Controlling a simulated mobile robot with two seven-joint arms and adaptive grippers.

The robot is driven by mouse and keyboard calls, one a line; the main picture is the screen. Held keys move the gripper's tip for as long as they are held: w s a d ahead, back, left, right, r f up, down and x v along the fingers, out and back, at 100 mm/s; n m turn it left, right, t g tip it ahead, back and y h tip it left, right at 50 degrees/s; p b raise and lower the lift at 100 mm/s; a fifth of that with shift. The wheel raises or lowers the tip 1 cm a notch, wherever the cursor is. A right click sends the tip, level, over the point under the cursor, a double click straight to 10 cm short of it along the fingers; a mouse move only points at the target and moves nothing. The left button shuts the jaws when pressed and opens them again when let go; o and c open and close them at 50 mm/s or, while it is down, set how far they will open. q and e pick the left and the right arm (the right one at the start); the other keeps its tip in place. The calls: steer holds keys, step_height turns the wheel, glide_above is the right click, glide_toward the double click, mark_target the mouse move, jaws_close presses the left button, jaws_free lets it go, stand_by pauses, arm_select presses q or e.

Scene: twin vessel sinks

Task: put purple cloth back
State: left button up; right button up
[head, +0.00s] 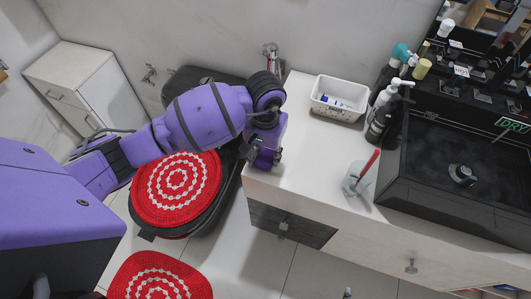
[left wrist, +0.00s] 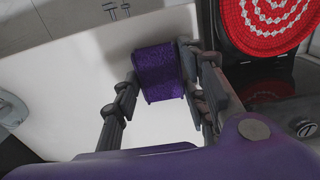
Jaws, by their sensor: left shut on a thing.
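The purple cloth (left wrist: 159,74) is a small rolled or folded bundle between the fingers of my left gripper (left wrist: 157,72) in the left wrist view. The gripper is shut on it, with a finger at each side. In the head view my left gripper (head: 264,158) is at the left end of the white counter (head: 315,150), beside the toilet. The cloth is hard to tell from my purple arm there. I cannot tell whether the cloth touches the counter. My right gripper is not in view.
A white basket (head: 338,98) stands at the counter's back, with dark bottles (head: 378,122) right of it. The toilet's red cover (head: 176,190) lies left. The counter's left part is mostly clear.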

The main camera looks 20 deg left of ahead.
arm_select(q)
steer(key=o, duration=1.1)
steer(key=shift+f, duration=0.15)
steer(key=shift+o, duration=0.5)
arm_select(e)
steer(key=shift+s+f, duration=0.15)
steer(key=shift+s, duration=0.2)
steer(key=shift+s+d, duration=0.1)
